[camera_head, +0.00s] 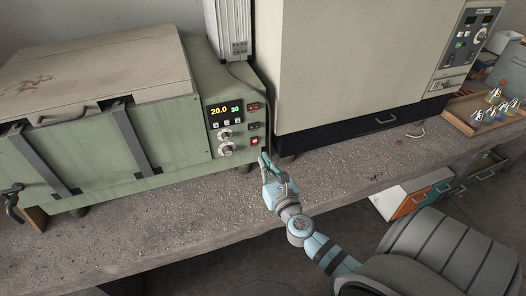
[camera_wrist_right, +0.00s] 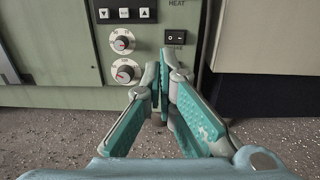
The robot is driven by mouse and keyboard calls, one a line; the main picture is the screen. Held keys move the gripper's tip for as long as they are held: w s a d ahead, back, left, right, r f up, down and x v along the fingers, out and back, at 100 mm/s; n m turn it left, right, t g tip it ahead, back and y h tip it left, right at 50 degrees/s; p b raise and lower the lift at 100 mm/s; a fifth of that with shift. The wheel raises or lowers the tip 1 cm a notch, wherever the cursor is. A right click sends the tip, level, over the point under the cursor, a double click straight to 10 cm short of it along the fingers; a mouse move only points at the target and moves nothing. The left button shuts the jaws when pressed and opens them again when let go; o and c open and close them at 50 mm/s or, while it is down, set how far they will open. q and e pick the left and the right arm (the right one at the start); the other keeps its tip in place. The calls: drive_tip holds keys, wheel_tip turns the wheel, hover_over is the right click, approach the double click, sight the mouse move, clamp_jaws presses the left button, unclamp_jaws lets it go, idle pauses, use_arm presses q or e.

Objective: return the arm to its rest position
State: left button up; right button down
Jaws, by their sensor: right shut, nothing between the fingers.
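My right gripper (camera_head: 265,158) is shut and empty, in front of the lower right corner of the green heating unit's control panel (camera_head: 235,125). In the right wrist view the fingers of this gripper (camera_wrist_right: 165,68) meet at their tips, just below a rocker switch (camera_wrist_right: 175,37) under the word HEAT. I cannot tell whether the tips touch the panel. My right arm (camera_head: 300,228) reaches up from the lower right over the bench's front edge. My left gripper is not in view.
The green unit (camera_head: 160,132) with its closed lid stands on the concrete bench (camera_head: 200,215). A large beige cabinet (camera_head: 350,60) stands to its right. A wooden tray (camera_head: 460,112) with several small flasks is at the far right. Drawers (camera_head: 410,197) are below the bench.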

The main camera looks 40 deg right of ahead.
drive_tip(key=shift+w, duration=0.1)
drive_tip(key=s+f+m+g+y, duration=0.1)
drive_tip(key=s+f+m+g, duration=0.35)
drive_tip(key=f+m, duration=0.65)
drive_tip(key=s+f+m+g+y, duration=0.1)
drive_tip(key=s+f+m+g, duration=0.2)
drive_tip(key=s+f+m, duration=0.75)
drive_tip(key=s+a+f+m+g, duration=0.2)
drive_tip(key=s+f+m, duration=0.1)
drive_tip(key=s+f, duration=0.4)
drive_tip(key=s+a+f+m+g+y, duration=0.1)
drive_tip(key=s+a+f+m+g, duration=0.2)
drive_tip(key=s+f, duration=0.4)
drive_tip(key=s+a+f+m+g+y, duration=0.1)
drive_tip(key=s+a+f+m+g, duration=0.2)
drive_tip(key=s, duration=0.8)
wheel_tip(320, 180, down, 4)
drive_tip(key=shift+s+a+f+m, duration=0.15)
drive_tip(key=shift+s+a+m, duration=0.15)
drive_tip(key=shift+m, duration=0.65)
drive_tip(key=shift+d+g, duration=0.1)
drive_tip(key=shift+g, duration=0.15)
